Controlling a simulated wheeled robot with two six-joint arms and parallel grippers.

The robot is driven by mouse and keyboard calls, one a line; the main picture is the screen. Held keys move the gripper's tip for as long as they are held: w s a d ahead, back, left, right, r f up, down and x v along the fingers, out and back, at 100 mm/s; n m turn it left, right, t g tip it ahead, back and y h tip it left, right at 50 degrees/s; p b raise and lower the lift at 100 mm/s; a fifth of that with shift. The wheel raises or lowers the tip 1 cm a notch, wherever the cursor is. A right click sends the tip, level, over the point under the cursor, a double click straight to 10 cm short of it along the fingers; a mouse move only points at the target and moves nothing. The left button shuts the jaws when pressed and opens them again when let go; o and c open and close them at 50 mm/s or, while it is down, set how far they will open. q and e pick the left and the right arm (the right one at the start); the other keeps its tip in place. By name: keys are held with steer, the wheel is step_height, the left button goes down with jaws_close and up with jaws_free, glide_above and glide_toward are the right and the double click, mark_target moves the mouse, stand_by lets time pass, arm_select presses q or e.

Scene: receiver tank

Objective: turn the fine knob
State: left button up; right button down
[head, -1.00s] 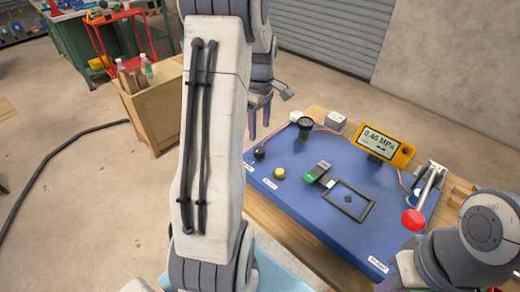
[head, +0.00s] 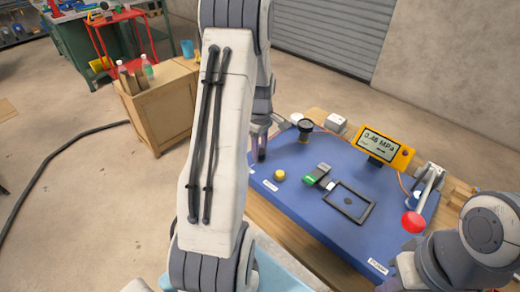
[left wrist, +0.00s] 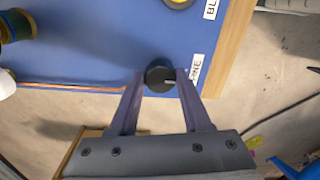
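The fine knob (left wrist: 160,78) is a small black knob with a pale pointer line, beside a partly covered label (left wrist: 195,68) at the edge of the blue panel (left wrist: 100,50). My left gripper (left wrist: 161,80) has its two fingers on either side of the knob in the left wrist view. The fingers look open, with narrow gaps; contact is not clear. In the head view, the left gripper (head: 259,148) is over the panel's left corner and hides the knob. My right gripper is not visible; only part of my right arm shows at the lower right.
A yellow knob (head: 279,175), a green-ended part (head: 310,180), a dark rectangular frame (head: 348,201) and a black round fitting (head: 305,126) are on the panel. A yellow gauge (head: 385,147) reads about 0.46 MPa. A red-balled lever (head: 413,222) stands at right.

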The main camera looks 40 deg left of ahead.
arm_select(q)
jaws_close()
steer(key=shift+m, duration=0.3)
steer(key=m+p, duration=0.1)
steer(key=m, duration=0.4)
steer(key=shift+r+p, duration=0.1)
steer(key=shift+p, duration=0.3)
steer(key=m+p, duration=0.1)
steer(key=m, duration=0.5)
steer(key=shift+m, duration=0.3)
steer(key=o, duration=0.8)
jaws_free()
